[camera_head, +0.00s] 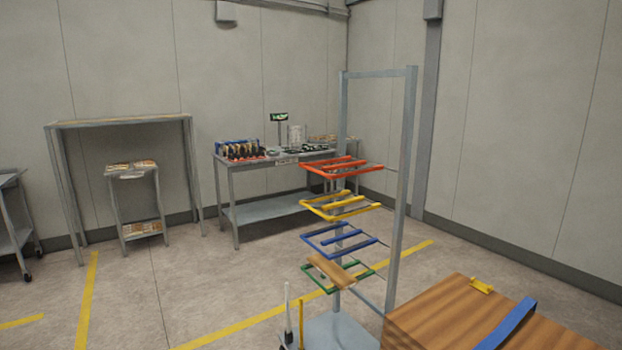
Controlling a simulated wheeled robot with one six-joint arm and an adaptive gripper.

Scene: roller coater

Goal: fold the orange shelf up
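The orange shelf (343,172) is the top one on a grey metal rack (402,190) right of centre. It is an open orange-red frame with bars, folded down and sticking out roughly level to the left of the rack's posts. It looks empty. Below it a yellow shelf (322,212), a blue shelf (318,247) and a green shelf (366,271) also stick out level. A brown board (332,271) lies on the green shelf. My gripper is not in view.
A wooden-topped block (440,310) with a blue strip (510,322) and a small yellow piece (481,285) fills the lower right, close to the rack. A laden workbench (230,165) stands behind the rack. Open floor (200,285) lies to the left.

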